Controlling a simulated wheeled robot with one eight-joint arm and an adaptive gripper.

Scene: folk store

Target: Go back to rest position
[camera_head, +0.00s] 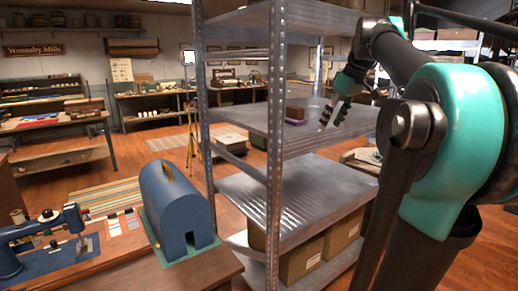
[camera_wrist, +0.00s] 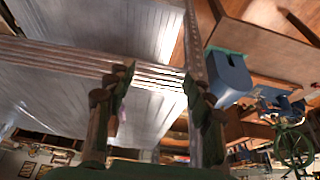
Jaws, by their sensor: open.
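My gripper (camera_head: 334,112) is open and empty in the head view. It hangs over the middle shelf (camera_head: 345,122) of a grey metal rack, with my arm bent above it. In the wrist view my gripper (camera_wrist: 158,85) shows two spread fingers with nothing between them. The ribbed metal rack shelves (camera_wrist: 60,98) show behind the fingers there. Whether the fingertips touch the shelf is hard to tell.
A small brown box (camera_head: 295,112) sits on the middle shelf, left of my gripper. Cardboard boxes (camera_head: 301,262) fill the lowest shelf. A rack post (camera_head: 275,150) stands near. A blue case (camera_head: 177,208) and a sewing machine (camera_head: 45,243) are on the left table.

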